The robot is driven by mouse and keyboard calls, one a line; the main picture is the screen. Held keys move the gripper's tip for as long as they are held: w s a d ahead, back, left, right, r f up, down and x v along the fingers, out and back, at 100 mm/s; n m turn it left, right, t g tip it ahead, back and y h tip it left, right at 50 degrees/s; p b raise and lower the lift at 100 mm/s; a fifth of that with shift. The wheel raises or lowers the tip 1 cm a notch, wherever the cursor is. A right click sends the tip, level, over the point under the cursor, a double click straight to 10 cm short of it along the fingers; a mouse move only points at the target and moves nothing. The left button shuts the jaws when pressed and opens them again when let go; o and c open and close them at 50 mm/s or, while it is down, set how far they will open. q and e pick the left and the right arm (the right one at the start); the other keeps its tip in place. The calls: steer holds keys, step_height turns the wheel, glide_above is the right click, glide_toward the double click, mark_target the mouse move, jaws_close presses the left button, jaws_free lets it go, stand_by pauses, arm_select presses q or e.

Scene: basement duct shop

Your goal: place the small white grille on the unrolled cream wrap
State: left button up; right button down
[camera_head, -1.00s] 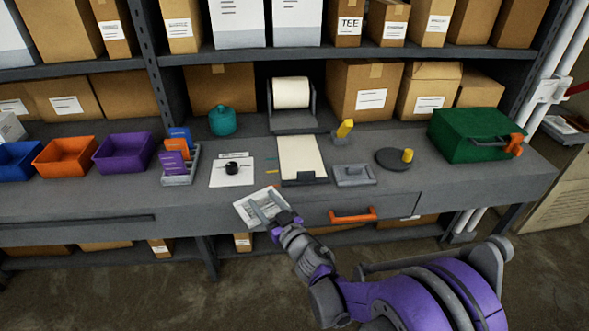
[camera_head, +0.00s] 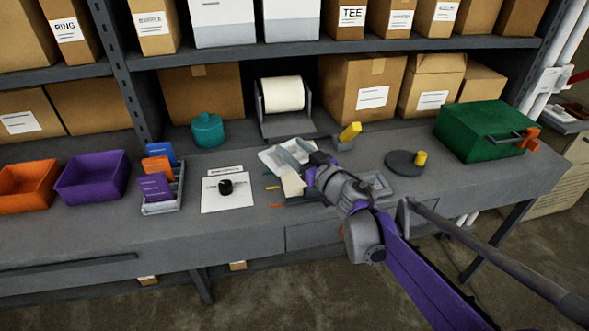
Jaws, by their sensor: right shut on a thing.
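The small white grille (camera_head: 272,160) is in my right gripper (camera_head: 294,160), which is shut on it. The grille is over the far part of the unrolled cream wrap. I cannot tell whether it touches the wrap or hangs just above it. Only a near-left piece of the cream wrap (camera_head: 292,186) shows; the grille and my right arm hide the rest. The wrap roll (camera_head: 283,94) stands in its grey holder behind. My left gripper is not in view.
A white sheet with a black knob (camera_head: 227,187) lies left of the wrap. A yellow-handled tool (camera_head: 348,134) and a dark disc with a yellow knob (camera_head: 404,164) are to the right. A green case (camera_head: 480,132) stands farther right. A teal pot (camera_head: 208,130) is at back left.

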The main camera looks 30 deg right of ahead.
steer(key=shift+w+f, duration=0.15)
steer(key=shift+f, duration=0.45)
steer(key=shift+w+f, duration=0.15)
steer(key=shift+f, duration=0.4)
steer(key=shift+s+f+b, duration=0.15)
steer(key=shift+f+b, duration=0.15)
steer(key=shift+f, duration=1.6)
steer(key=shift+s+f+b, duration=0.15)
steer(key=shift+f+b, duration=0.15)
steer(key=shift+f, duration=1.6)
steer(key=shift+f+b, duration=0.35)
steer(key=shift+c, duration=0.6)
jaws_free()
steer(key=shift+r, duration=0.15)
